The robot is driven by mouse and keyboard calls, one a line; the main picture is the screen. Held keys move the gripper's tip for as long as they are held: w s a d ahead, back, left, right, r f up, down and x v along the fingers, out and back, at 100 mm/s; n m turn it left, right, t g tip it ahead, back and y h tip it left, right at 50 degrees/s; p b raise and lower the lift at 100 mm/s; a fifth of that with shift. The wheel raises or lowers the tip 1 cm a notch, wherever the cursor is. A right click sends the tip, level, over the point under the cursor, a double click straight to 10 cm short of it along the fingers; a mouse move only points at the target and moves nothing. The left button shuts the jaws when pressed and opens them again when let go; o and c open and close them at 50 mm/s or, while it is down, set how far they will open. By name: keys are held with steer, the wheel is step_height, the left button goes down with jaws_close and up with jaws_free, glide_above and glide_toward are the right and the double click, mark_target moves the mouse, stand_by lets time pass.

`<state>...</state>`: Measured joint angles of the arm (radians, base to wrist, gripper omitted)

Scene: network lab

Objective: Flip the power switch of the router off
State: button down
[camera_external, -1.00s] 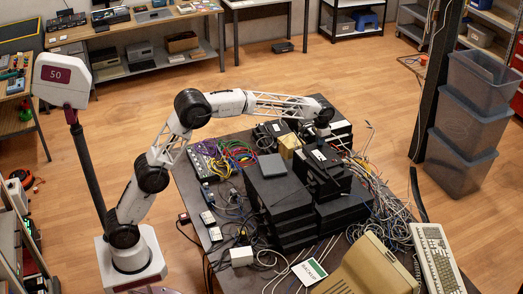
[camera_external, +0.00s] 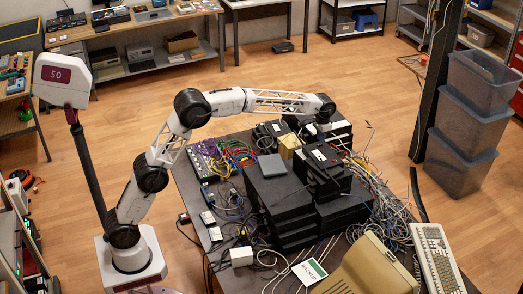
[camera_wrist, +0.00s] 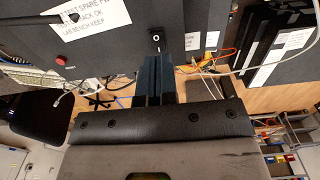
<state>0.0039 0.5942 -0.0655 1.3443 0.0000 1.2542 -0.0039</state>
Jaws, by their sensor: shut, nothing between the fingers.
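In the wrist view, a dark box with paper labels fills the top, and I take it to be the router (camera_wrist: 110,50). A small black rocker switch with a white mark (camera_wrist: 156,38) sits on its face, right of the large label. My gripper (camera_wrist: 153,60) is shut and empty, its dark fingertips just below the switch. I cannot tell whether they touch the box, or which way the rocker is set. In the external view, my gripper (camera_external: 323,135) is over the stacked black boxes at the table's back right, its fingers hard to make out.
Stacked black boxes (camera_external: 278,193) crowd the table, with tangled cables (camera_external: 375,190) to their right. A beige monitor (camera_external: 365,270) and a keyboard (camera_external: 437,258) are at the front right. In the wrist view, loose cables (camera_wrist: 215,72) run right of the fingers.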

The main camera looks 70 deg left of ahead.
mark_target(318, 145)
step_height(318, 145, up, 12)
steer(key=shift+s+f, duration=0.15)
steer(key=shift+f, duration=0.05)
stand_by(0.5)
steer(key=s+r+t, duration=0.1)
steer(key=s+r, duration=0.2)
steer(key=s, duration=3.4)
steer(key=s+f, duration=0.5)
steer(key=s, duration=0.6)
steer(key=s+f+t, duration=0.1)
steer(key=s+f, duration=0.4)
steer(key=s, duration=0.7)
steer(key=s+f, duration=0.6)
steer(key=s, duration=0.5)
steer(key=shift+s, duration=0.35)
